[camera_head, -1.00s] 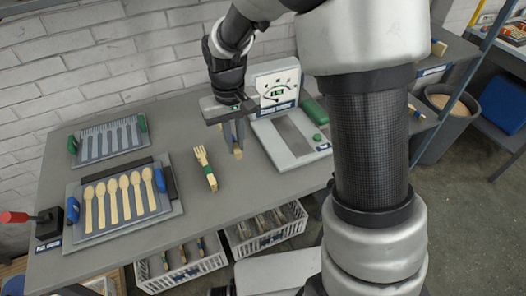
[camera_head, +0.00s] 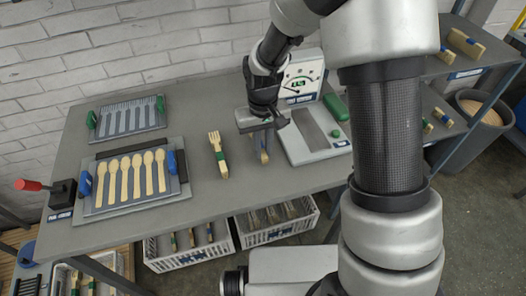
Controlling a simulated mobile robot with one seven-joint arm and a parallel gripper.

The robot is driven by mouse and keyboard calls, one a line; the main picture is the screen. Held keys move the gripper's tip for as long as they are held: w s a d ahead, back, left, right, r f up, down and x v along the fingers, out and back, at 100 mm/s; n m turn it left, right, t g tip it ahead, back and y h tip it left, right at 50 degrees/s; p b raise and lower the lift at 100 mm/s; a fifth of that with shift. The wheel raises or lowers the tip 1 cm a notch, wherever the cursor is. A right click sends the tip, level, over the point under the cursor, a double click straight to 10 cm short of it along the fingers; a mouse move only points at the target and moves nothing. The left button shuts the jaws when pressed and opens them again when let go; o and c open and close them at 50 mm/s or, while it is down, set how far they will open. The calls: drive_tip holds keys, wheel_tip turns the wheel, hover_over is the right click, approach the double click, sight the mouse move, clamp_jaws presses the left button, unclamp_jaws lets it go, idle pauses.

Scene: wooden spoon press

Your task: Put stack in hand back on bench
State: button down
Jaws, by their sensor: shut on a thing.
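The grey bench (camera_head: 215,100) runs across the middle of the view. My gripper (camera_head: 263,155) points down over the bench, just left of the white scale-like device. It is shut on a small wooden stack (camera_head: 264,157), of which only a tan end shows between the fingers. I cannot tell whether the stack touches the bench top. A banded stack of wooden forks (camera_head: 218,154) lies on the bench to the left of my gripper.
A white device with a dial (camera_head: 303,80) and flat plate stands right of my gripper. A tray of wooden spoons (camera_head: 135,178) and an emptier grooved tray (camera_head: 128,119) sit at left. White crates (camera_head: 190,255) stand below the bench front. Bench between forks and spoons is clear.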

drive_tip(key=shift+f, duration=0.7)
drive_tip(key=shift+f, duration=0.15)
drive_tip(key=c, duration=1.7)
unclamp_jaws()
drive_tip(key=shift+c, duration=0.2)
